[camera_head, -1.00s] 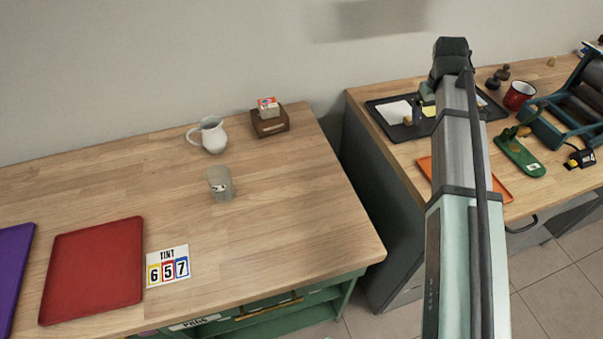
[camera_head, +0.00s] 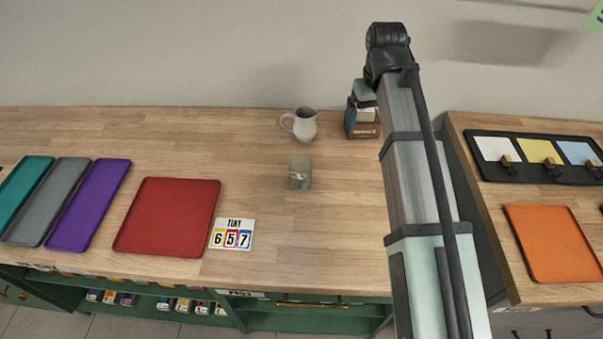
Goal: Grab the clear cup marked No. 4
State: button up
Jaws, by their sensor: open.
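A small clear, greyish cup (camera_head: 300,173) stands upright on the wooden counter, in front of the white pitcher. It has a pale label with a dark mark, too small for me to read a number. My arm rises at the right of the cup, apart from it, and ends in a black joint by the back wall. The jaws of my gripper do not show; they are hidden beyond the arm or out of sight.
A white pitcher (camera_head: 303,125) stands close behind the cup. A 657 card (camera_head: 232,234) and red tray (camera_head: 168,216) lie front left. An orange tray (camera_head: 553,243) lies on the right counter. Wood around the cup is clear.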

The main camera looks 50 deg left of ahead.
jog(key=s+a+r+n+g, duration=0.1)
jog(key=s+a, duration=0.3)
jog(key=s, duration=0.4)
jog(key=s+a+r+n, duration=0.1)
jog(key=s+a, duration=0.3)
jog(key=s, duration=0.4)
send_over(300, 165)
jog(key=s+d, duration=0.1)
jog(key=s, duration=0.1)
notch_tip(300, 165, down, 9)
jog(key=shift+w+d+f, duration=0.15)
jog(key=shift+d+f, duration=0.05)
jog(key=shift+f, duration=1)
jog(key=shift+w+d+f, duration=0.1)
jog(key=shift+d+f, duration=0.05)
jog(key=shift+f, duration=1)
jog(key=c, duration=1)
jog(key=shift+c, duration=0.2)
